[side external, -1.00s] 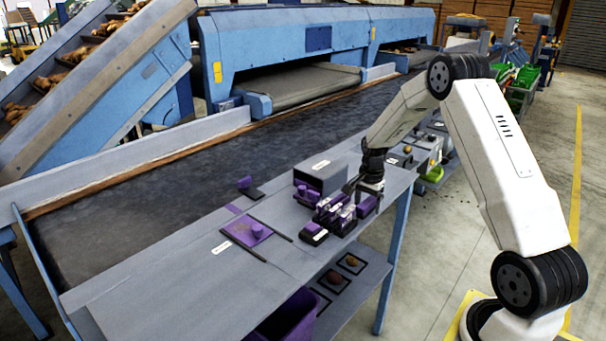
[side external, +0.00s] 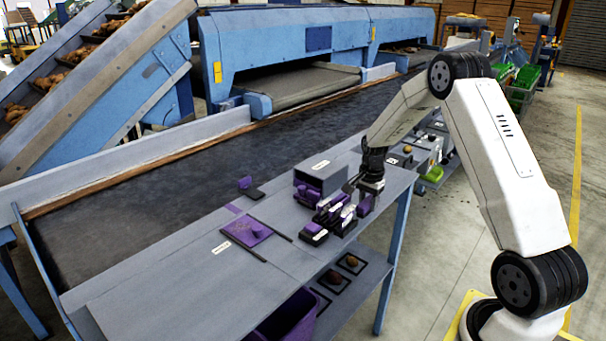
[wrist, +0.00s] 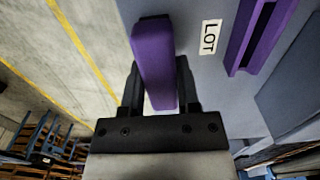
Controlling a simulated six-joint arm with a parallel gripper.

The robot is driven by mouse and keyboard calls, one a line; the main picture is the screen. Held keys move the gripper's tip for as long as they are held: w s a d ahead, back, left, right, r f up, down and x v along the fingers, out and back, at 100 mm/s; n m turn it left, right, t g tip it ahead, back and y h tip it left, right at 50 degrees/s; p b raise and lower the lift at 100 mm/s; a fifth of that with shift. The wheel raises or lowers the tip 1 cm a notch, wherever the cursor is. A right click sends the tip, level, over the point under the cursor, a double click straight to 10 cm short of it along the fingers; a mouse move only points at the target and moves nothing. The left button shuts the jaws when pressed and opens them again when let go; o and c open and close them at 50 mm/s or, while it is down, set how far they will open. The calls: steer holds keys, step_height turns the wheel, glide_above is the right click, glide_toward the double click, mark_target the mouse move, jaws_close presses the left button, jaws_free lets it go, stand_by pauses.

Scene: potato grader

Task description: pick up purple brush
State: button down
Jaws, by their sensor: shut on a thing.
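The purple brush (wrist: 153,60) is a long purple block standing between my fingers in the wrist view, with a dark strip at its far end. My gripper (wrist: 158,95) is shut on it, one finger on each side. In the side view, my gripper (side external: 362,190) is at the right end of the grey table, and the purple brush (side external: 366,205) shows just below it near the front edge. I cannot tell whether the brush is touching the table.
Several purple-and-black items (side external: 328,218) with white labels stand just left of my gripper. A grey box (side external: 321,178) is behind them. A purple bin (side external: 287,318) is below. The table's front left is clear.

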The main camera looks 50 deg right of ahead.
mark_target(368, 200)
steer(key=shift+r, duration=0.65)
step_height(368, 200, up, 2)
steer(key=shift+r, duration=0.15)
steer(key=s+a+r, duration=0.6)
steer(key=s+r, duration=0.3)
steer(key=s, duration=0.3)
steer(key=shift+s+a+r, duration=0.2)
steer(key=shift+a+r, duration=0.1)
steer(key=shift+a, duration=0.05)
